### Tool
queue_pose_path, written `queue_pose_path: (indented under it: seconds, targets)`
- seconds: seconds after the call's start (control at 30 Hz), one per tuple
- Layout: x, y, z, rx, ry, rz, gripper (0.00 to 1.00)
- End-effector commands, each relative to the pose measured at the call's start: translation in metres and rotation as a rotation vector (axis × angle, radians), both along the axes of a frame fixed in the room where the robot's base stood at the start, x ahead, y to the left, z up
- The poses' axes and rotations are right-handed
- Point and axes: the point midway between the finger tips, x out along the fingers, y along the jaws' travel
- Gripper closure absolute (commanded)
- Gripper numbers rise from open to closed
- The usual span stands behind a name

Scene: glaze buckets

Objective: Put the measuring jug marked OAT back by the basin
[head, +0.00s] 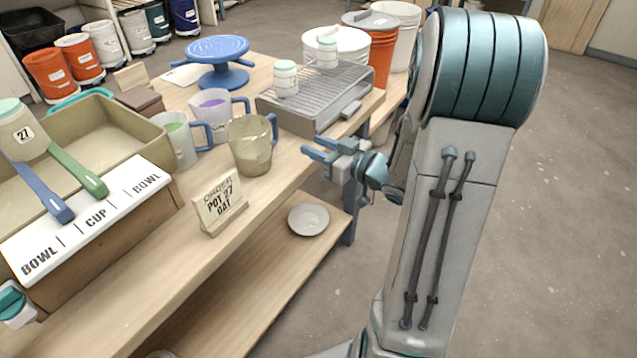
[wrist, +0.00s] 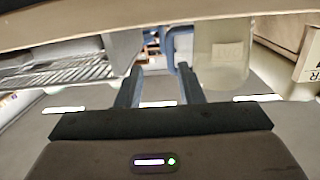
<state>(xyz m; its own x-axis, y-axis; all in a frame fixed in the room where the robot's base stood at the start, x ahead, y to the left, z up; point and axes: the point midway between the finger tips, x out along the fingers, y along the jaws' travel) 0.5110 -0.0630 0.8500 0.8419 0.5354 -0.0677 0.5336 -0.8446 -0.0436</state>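A clear measuring jug with beige contents and a blue handle (head: 252,147) stands upright near the table's front edge, behind the order card. Its marking is not readable. In the wrist view the jug (wrist: 222,60) is right of centre, with its handle (wrist: 178,48) ahead of the fingers. The olive basin (head: 128,128) is to its left, with two other jugs between: one with green contents (head: 178,143), one with purple (head: 214,112). My gripper (head: 312,147) is open and empty, right of the beige jug and apart from its handle.
A grey rack (head: 315,95) with two small jars is behind my gripper. A blue turntable (head: 218,50) stands farther back. A grey bowl (head: 308,219) is on the lower shelf.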

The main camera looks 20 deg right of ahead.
Motion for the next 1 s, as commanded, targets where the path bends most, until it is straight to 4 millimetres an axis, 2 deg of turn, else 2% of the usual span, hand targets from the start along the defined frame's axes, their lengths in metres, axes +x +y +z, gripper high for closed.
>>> queue_pose_path:
  seconds: [0.1, 0.23, 0.37, 0.47, 0.57, 0.73, 0.87, 1.0]
  targets:
    - [0.013, -0.004, -0.001, -0.122, 0.058, -0.111, 0.66]
    - [0.019, -0.017, -0.003, -0.255, 0.159, -0.265, 0.66]
    - [0.013, -0.028, -0.003, -0.349, 0.277, -0.401, 0.66]
    - [0.000, -0.033, -0.004, -0.399, 0.379, -0.487, 0.66]
    - [-0.019, -0.034, -0.005, -0.433, 0.495, -0.557, 0.66]
    - [-0.067, -0.022, -0.009, -0.457, 0.725, -0.624, 0.66]
    - [-0.113, -0.002, -0.012, -0.448, 0.917, -0.620, 0.66]
    - [-0.161, 0.027, -0.014, -0.428, 1.106, -0.562, 0.66]
